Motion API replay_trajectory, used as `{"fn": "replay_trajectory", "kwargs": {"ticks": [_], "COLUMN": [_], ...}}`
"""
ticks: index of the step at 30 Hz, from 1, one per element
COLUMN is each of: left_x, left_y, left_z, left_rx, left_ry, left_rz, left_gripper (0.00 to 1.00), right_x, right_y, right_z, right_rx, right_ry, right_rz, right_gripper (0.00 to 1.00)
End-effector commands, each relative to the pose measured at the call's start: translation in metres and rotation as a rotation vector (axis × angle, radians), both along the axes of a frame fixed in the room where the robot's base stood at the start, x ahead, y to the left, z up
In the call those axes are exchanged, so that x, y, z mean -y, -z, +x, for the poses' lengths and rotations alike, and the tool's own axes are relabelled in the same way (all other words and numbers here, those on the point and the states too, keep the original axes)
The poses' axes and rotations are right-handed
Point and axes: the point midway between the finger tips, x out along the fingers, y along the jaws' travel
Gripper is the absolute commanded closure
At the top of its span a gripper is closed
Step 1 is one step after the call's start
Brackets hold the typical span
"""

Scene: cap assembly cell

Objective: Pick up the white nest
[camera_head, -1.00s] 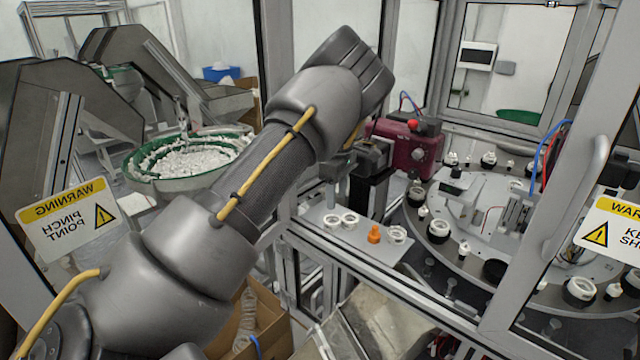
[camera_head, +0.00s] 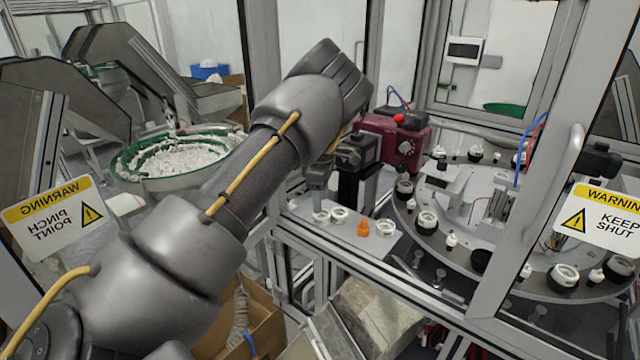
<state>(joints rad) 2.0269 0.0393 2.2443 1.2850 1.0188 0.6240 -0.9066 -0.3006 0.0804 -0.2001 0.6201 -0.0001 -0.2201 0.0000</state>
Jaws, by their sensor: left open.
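Several small white ring-shaped nests sit on a grey plate (camera_head: 345,250) inside the cell. Two stand side by side, the left nest (camera_head: 321,217) and the middle nest (camera_head: 339,215). Another white nest (camera_head: 385,228) sits to the right, past an orange part (camera_head: 363,229). My left gripper (camera_head: 317,200) points down just above the left nest, its fingertips very near or at the ring. It is open; whether it touches the nest cannot be told. My own arm hides much of the hand. My right gripper is out of view.
A maroon unit (camera_head: 400,140) stands behind the plate. A round dial table (camera_head: 470,262) with white and black parts lies to the right. Metal frame posts (camera_head: 540,200) and warning-signed doors flank the opening. A green-rimmed bowl (camera_head: 165,160) of white parts is at left.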

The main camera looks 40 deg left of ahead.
Motion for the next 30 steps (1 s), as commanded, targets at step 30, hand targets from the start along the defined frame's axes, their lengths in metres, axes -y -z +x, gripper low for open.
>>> {"fn": "replay_trajectory", "kwargs": {"ticks": [30], "left_x": [0.0], "left_y": [0.052], "left_z": [0.0], "left_rx": [0.0], "left_ry": [0.001], "left_rz": [0.0], "left_gripper": [0.78], "right_x": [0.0], "right_y": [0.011], "right_z": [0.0], "right_rx": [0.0], "right_ry": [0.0], "right_rz": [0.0], "right_gripper": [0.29]}}
